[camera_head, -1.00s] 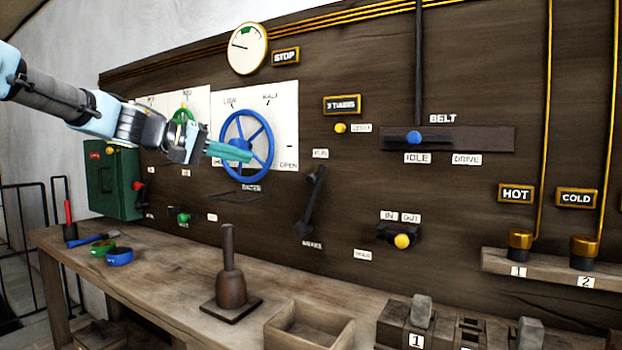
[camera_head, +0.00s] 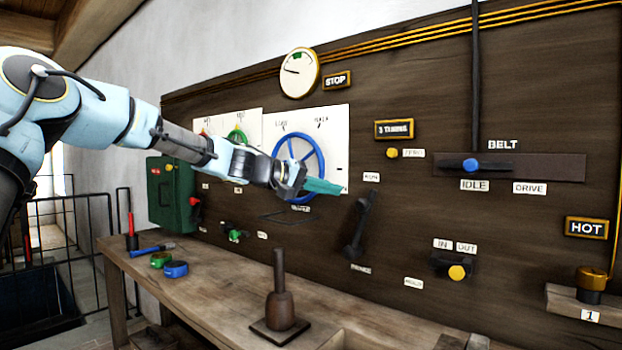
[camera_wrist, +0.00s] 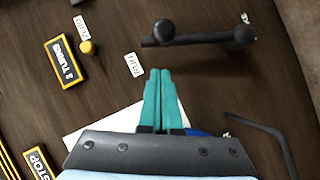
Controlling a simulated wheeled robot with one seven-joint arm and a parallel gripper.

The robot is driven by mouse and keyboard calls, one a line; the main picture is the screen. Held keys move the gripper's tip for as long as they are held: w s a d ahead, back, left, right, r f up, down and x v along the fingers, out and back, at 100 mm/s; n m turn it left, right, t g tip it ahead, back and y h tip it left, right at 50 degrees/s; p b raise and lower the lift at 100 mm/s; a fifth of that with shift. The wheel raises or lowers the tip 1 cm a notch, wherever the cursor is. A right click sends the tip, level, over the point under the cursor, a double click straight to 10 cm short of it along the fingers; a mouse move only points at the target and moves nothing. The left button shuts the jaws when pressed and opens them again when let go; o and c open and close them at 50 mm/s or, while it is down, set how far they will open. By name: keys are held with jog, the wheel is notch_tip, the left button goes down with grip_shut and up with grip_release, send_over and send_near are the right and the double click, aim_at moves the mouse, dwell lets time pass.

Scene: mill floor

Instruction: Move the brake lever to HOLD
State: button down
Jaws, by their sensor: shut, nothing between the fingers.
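The brake lever (camera_head: 358,225) is a black bar on the dark wall panel, slanting with its upper end near the RUN label (camera_head: 371,177). The BRAKE label (camera_head: 361,268) is below it and the HOLD label (camera_head: 413,283) is to its lower right. My gripper (camera_head: 325,187), with teal fingers, is shut and empty in front of the blue wheel's right side, left of the lever's upper end. In the wrist view the gripper (camera_wrist: 161,75) points toward the lever (camera_wrist: 200,38), apart from it in the picture. A round black knob (camera_wrist: 164,30) shows near one lever end.
The blue handwheel (camera_head: 300,165) is behind my gripper. A belt lever with a blue knob (camera_head: 471,165) and a yellow-knobbed IN/OUT control (camera_head: 456,271) are to the right.

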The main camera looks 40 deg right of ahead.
aim_at(358, 202)
jog(key=shift+s+d+f, duration=0.45)
jog(key=shift+s+f, duration=0.05)
jog(key=shift+s, duration=0.25)
jog(key=shift+s+d+f, duration=0.4)
jog(key=shift+s+f, duration=0.1)
jog(key=shift+s, duration=0.25)
jog(key=shift+s, duration=0.1)
jog(key=shift+s+d+f+m+y+b, duration=0.1)
jog(key=shift+s+m+y+b, duration=0.1)
jog(key=shift+s+b, duration=0.2)
jog(key=shift+s+d+f+m+y+b, duration=0.1)
jog(key=shift+s+m+b, duration=0.1)
jog(key=shift+s+b, duration=0.15)
jog(key=s+d+f+m+t+y, duration=0.2)
jog(key=s+f+m+t, duration=0.5)
jog(key=s+f, duration=0.4)
jog(key=shift+s+d+f+y+p, duration=0.2)
jog(key=shift+d+f+y+p, duration=0.1)
jog(key=shift+d+y+p, duration=0.15)
jog(key=shift+s+f, duration=0.1)
jog(key=shift+f, duration=0.3)
